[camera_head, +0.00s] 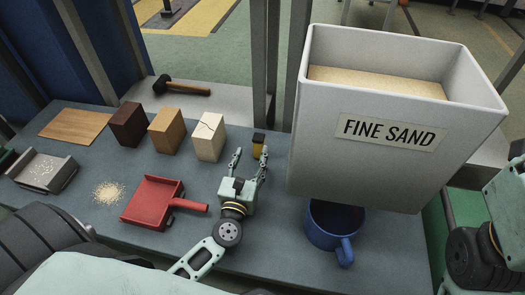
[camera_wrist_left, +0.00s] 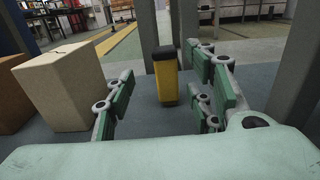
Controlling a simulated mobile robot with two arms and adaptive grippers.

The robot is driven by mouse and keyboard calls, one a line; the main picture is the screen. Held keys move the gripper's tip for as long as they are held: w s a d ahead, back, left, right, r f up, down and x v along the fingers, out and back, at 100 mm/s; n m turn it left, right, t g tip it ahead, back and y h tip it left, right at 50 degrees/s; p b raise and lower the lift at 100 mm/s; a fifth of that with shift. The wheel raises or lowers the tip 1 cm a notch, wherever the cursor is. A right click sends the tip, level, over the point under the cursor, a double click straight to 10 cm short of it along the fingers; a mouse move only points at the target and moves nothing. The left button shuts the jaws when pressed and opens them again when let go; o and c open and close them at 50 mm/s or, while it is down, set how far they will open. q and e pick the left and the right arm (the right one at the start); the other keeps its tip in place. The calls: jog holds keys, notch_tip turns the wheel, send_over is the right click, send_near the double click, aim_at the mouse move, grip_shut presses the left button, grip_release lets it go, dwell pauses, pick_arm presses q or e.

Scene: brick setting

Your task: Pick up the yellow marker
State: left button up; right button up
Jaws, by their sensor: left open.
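The yellow marker (camera_head: 257,151) stands upright on the grey table, with a black cap on top. In the left wrist view the marker (camera_wrist_left: 166,80) is ahead, in the gap between my fingers and closer to the right one. My left gripper (camera_head: 250,159) is open and empty, with its fingertips just short of the marker.
A cracked pale block (camera_head: 208,137) stands left of my left gripper, beside brown blocks (camera_head: 165,131). A large white sand bin (camera_head: 390,150) and blue mug (camera_head: 333,225) are to the right. A red dustpan (camera_head: 152,202) lies left; a dark post (camera_head: 265,60) rises behind.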

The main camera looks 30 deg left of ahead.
aim_at(258, 146)
pick_arm(q)
jog(key=x, duration=0.2)
jog(key=b+x, duration=0.1)
jog(key=x, duration=0.3)
jog(key=shift+w+d+f+b, duration=0.3)
jog(key=shift+d+f+b, duration=0.05)
jog(key=shift+w+a, duration=0.15)
jog(key=shift+w, duration=0.4)
jog(key=shift+c, duration=0.4)
grip_shut()
